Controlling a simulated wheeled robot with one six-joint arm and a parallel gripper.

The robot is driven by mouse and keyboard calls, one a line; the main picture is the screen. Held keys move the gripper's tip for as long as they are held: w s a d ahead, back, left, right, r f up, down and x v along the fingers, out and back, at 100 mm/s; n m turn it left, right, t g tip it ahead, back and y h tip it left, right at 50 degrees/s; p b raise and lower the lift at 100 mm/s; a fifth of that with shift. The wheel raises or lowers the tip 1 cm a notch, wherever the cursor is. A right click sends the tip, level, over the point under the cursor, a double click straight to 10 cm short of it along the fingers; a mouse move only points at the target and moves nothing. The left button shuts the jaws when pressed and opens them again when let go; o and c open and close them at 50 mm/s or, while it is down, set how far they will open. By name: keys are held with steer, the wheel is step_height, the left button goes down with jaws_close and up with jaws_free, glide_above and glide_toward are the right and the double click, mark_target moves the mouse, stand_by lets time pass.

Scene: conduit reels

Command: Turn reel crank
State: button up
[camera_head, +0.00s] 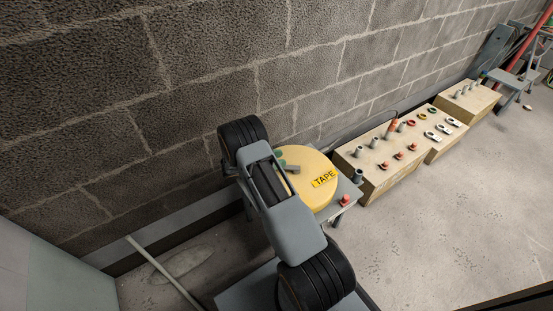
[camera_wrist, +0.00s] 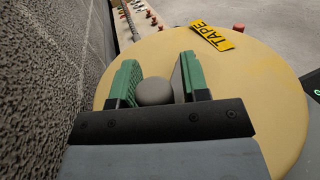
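The reel is a round yellow disc (camera_head: 318,193) labelled TAPE, lying face up on a low stand beside the block wall. In the wrist view the yellow disc (camera_wrist: 265,88) fills most of the picture, with its black and yellow TAPE label (camera_wrist: 217,36) at the top. A grey rounded knob (camera_wrist: 154,91), apparently the crank handle, sits between the green fingers of my gripper (camera_wrist: 155,82). The fingers stand apart, and a gap shows at least on the knob's right side. In the head view my arm covers part of the reel, and the crank is mostly hidden.
The block wall (camera_head: 330,55) runs close behind the reel. To the right stand wooden boxes (camera_head: 385,165) with several fittings on top. A small red-topped piece (camera_head: 346,200) sits at the stand's corner. A pale pole (camera_head: 160,268) leans at lower left. Open concrete floor (camera_head: 450,215) lies at right.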

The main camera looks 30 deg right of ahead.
steer(key=shift+o, duration=0.7)
steer(key=shift+w+a, duration=0.1)
steer(key=shift+a, duration=0.05)
steer(key=shift+w+a, duration=0.1)
steer(key=shift+w+a, duration=0.1)
steer(key=shift+a, duration=0.1)
steer(key=p+v, duration=0.2)
steer(key=v, duration=1.1)
steer(key=shift+a, duration=0.25)
steer(key=shift+c, duration=0.2)
